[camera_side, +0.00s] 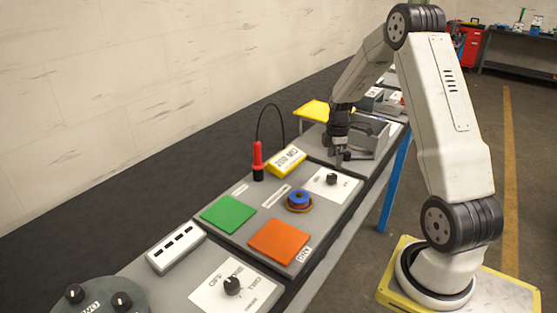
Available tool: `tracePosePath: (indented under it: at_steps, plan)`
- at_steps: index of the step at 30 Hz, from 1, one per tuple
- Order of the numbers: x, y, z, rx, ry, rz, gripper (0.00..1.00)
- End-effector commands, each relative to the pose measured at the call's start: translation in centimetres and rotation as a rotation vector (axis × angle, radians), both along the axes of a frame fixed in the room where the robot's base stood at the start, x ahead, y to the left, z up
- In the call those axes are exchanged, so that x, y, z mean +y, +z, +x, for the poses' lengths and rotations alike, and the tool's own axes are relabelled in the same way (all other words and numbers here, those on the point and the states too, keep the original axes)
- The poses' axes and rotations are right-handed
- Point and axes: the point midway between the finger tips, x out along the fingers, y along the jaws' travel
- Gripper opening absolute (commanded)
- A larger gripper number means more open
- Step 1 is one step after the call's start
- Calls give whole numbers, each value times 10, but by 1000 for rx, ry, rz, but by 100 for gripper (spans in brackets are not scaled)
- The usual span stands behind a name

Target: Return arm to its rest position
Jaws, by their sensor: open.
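My gripper (339,158) points down above the bench at its middle, beside a grey metal housing (370,138). Its fingers are small and dark here, and I see nothing clearly held between them. My arm reaches up from its yellow-edged base at the right, bends at the top and comes down to the bench.
The bench carries a green pad (228,213), an orange pad (279,241), a blue and orange round part (299,200), a red upright handle (257,158), a yellow sign block (287,161) and a white knob panel (333,184). A yellow tray (311,111) stands behind. Open floor lies right.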

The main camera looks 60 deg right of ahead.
Motion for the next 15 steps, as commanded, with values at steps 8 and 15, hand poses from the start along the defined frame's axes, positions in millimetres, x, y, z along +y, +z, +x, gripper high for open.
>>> tracePosePath:
  at_steps: [8,15]
  plan:
    - [0,5,0,1,0,1,86]
    - [2,5,1,-1,-3,-1,86]
